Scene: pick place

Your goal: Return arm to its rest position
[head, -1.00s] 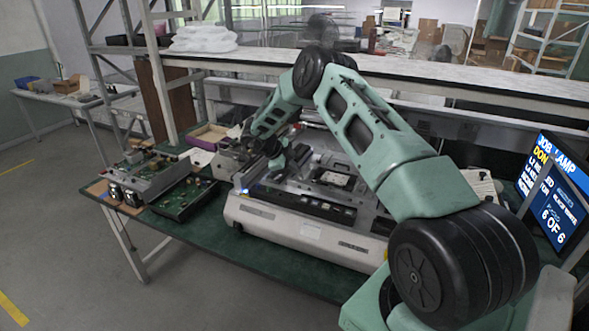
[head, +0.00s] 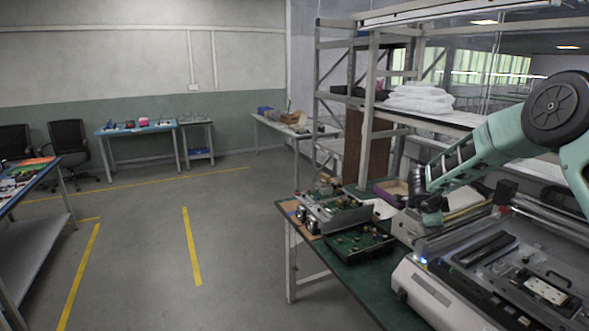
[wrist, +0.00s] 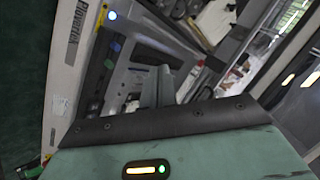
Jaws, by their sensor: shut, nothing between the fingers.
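My green arm with black joints reaches in from the right in the head view. My gripper (head: 431,208) hangs over the left rear part of a white bench-top machine (head: 440,300). In the wrist view its two grey fingers (wrist: 157,86) are together with nothing between them.
Open circuit-board units (head: 357,243) stand on the green table (head: 398,308) left of the machine. A metal shelf frame (head: 367,110) rises behind, with white bags (head: 420,98) on its ledge. The grey floor (head: 150,240) to the left is open, with yellow lines.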

